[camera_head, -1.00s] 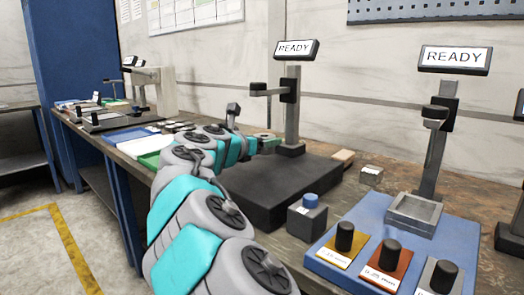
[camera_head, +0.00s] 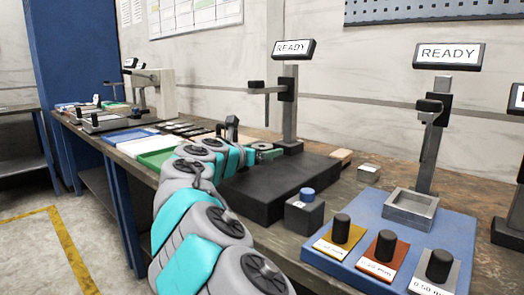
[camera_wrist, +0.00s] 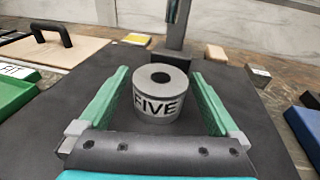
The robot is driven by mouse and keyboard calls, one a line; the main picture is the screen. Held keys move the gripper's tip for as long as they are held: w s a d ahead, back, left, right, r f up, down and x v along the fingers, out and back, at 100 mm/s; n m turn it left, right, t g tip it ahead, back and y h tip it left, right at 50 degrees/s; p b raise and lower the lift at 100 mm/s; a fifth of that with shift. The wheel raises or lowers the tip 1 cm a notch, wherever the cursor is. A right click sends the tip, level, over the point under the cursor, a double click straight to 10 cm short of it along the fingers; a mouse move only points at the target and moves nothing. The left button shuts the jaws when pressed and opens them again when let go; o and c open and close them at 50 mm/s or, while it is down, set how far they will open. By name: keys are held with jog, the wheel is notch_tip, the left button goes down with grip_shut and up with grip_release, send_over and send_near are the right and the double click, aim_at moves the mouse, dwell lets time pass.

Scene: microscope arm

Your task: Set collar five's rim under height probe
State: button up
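Collar five (camera_wrist: 160,103), a grey ring with a dark centre hole and the word FIVE on its side, stands upright on the black base plate (camera_wrist: 75,80) of a probe stand. My gripper (camera_wrist: 161,75) has its two green fingers on either side of the collar, open, with visible gaps to it.
A READY display (camera_head: 293,49) tops the stand. A grey block with a blue button (camera_head: 304,213) stands at the plate's front right. A blue tray (camera_head: 390,240) with several black-knobbed gauges is to the right. A green tray (camera_wrist: 14,93) and a handled board (camera_wrist: 50,50) lie left.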

jog(key=v, duration=1.2)
jog(key=shift+s+b, duration=0.1)
jog(key=shift+b, duration=0.25)
